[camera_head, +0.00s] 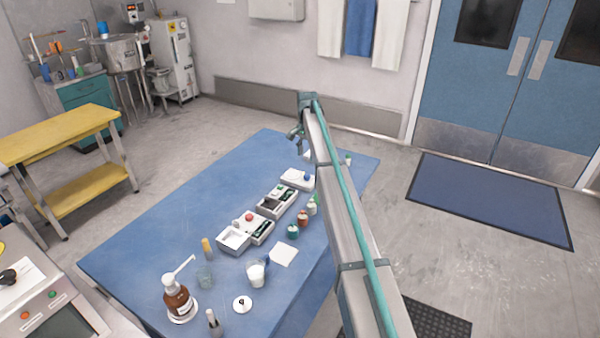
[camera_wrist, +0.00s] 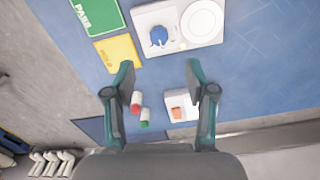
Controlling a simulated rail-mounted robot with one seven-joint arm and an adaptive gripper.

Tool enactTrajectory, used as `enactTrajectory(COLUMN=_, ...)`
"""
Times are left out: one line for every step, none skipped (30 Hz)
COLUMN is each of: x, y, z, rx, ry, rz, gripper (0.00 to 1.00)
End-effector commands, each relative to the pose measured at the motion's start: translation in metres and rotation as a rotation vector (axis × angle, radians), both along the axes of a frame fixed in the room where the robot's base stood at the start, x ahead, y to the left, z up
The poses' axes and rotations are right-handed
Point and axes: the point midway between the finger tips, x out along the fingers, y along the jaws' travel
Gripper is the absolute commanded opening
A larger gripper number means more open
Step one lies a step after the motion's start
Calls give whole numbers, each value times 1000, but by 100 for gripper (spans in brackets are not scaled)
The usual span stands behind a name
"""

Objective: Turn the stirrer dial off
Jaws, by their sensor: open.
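A white stirrer unit (camera_wrist: 208,38) with a round white plate and a blue dial (camera_wrist: 159,36) lies ahead of my fingers at the top of the wrist view. In the head view, a white unit (camera_head: 291,181) with a small blue knob (camera_head: 307,177), which looks like the same one, sits toward the far end of the blue table, partly beside my arm. My gripper (camera_wrist: 159,72) is open and empty, its two fingers spread apart below the dial in the wrist view and not touching it. In the head view my gripper (camera_head: 296,133) is above the table's far end. The dial's setting is too small to read.
A green PASS card (camera_wrist: 97,14), a yellow card (camera_wrist: 118,54), small red and green capped bottles (camera_wrist: 140,108) and a white box with an orange part (camera_wrist: 181,106) lie near. Glassware and a brown pump bottle (camera_head: 178,298) stand at the table's near end. The table's left side (camera_head: 175,225) is clear.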

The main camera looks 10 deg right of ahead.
Motion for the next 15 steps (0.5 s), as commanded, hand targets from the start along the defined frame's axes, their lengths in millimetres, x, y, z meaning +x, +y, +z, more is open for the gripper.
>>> enactTrajectory(x=-2, y=0, z=-6, rx=1, ry=2, rz=0, gripper=56)
enactTrajectory(x=-2, y=0, z=-9, rx=1, ry=2, rz=0, gripper=56)
enactTrajectory(x=-2, y=0, z=-15, rx=1, ry=2, rz=1, gripper=56)
enactTrajectory(x=-2, y=0, z=-19, rx=1, ry=2, rz=1, gripper=56)
enactTrajectory(x=-2, y=0, z=-25, rx=1, ry=2, rz=1, gripper=56)
enactTrajectory(x=-2, y=0, z=-32, rx=2, ry=3, rz=1, gripper=56)
enactTrajectory(x=-2, y=0, z=-36, rx=2, ry=3, rz=1, gripper=56)
enactTrajectory(x=-2, y=0, z=-42, rx=2, ry=2, rz=1, gripper=56)
enactTrajectory(x=-2, y=0, z=-49, rx=2, ry=2, rz=1, gripper=56)
enactTrajectory(x=-2, y=0, z=-54, rx=2, ry=3, rz=1, gripper=56)
enactTrajectory(x=-2, y=0, z=-59, rx=2, ry=2, rz=1, gripper=56)
enactTrajectory(x=-2, y=0, z=-65, rx=2, ry=2, rz=1, gripper=56)
enactTrajectory(x=-2, y=0, z=-70, rx=2, ry=1, rz=1, gripper=56)
enactTrajectory(x=-2, y=0, z=-75, rx=2, ry=2, rz=1, gripper=56)
enactTrajectory(x=-2, y=0, z=-80, rx=2, ry=2, rz=1, gripper=56)
